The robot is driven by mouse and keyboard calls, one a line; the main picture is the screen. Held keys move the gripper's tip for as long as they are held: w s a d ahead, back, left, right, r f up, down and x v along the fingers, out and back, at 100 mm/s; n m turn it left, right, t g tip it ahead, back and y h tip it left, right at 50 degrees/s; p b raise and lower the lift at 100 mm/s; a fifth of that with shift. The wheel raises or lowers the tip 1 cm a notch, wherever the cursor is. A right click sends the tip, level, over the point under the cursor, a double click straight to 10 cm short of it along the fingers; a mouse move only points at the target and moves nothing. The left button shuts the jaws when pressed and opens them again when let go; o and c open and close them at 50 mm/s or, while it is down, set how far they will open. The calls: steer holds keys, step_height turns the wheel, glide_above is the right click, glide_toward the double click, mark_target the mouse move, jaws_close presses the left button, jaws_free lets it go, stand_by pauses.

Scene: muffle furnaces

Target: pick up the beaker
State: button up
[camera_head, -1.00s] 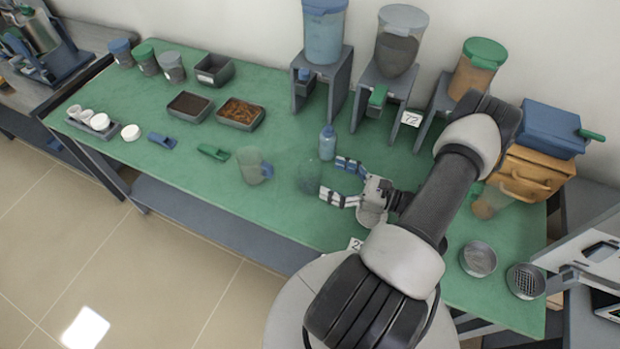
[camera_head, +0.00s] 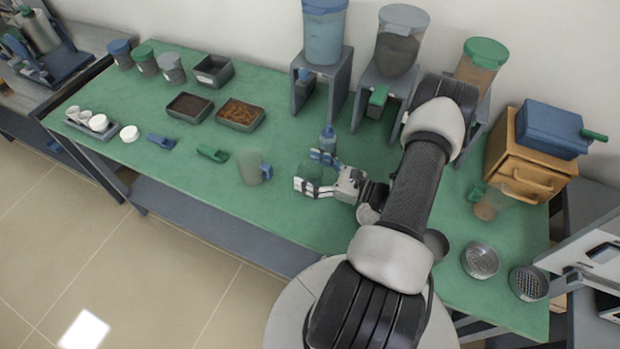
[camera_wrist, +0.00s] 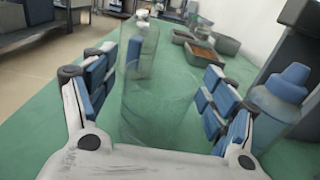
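The beaker, a clear, faintly green glass, stands on the green table and shows in the head view (camera_head: 309,173). In the wrist view the beaker (camera_wrist: 158,108) is large and see-through, upright between the two fingers. My gripper (camera_head: 308,171) is level and points left, one finger on each side of the beaker. In the wrist view my gripper (camera_wrist: 158,85) has its blue pads spread. A gap shows between the beaker and the right pads; the left pads are very near it, and I cannot tell whether they touch.
A clear jug with a blue handle (camera_head: 250,167) stands just left of the gripper. A blue bottle (camera_head: 328,138) is close behind the far finger. Dispensers on stands (camera_head: 322,60) line the back. The table's front edge is near.

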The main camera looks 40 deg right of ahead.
steer(key=c, duration=1.1)
steer(key=shift+o, duration=0.2)
step_height(320, 180, up, 20)
steer(key=p, duration=0.6)
